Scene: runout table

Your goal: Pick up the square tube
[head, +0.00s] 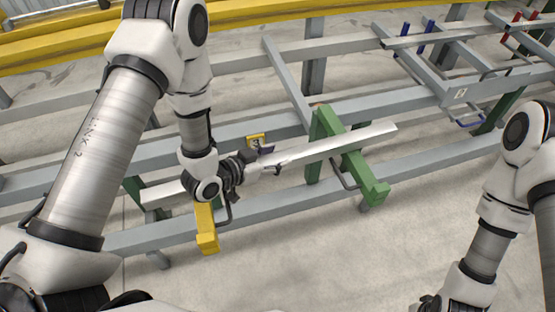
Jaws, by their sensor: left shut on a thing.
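The square tube (345,140) is a long, pale silver bar. It lies slanted across the runout table, from low at the left to higher at the right. My left gripper (268,168) is shut on the tube near the middle of its length. The gripper and wrist hide part of the tube, and its left part (160,194) shows beyond them. The right part passes over a green support arm (328,124); I cannot tell whether it touches. My right arm comes in at the right, but its gripper is not in view.
A yellow support arm (206,232) sticks out toward me below my left wrist. Grey rails (270,203) of the table run across. Blue (425,36) and red (516,28) posts stand at the far right.

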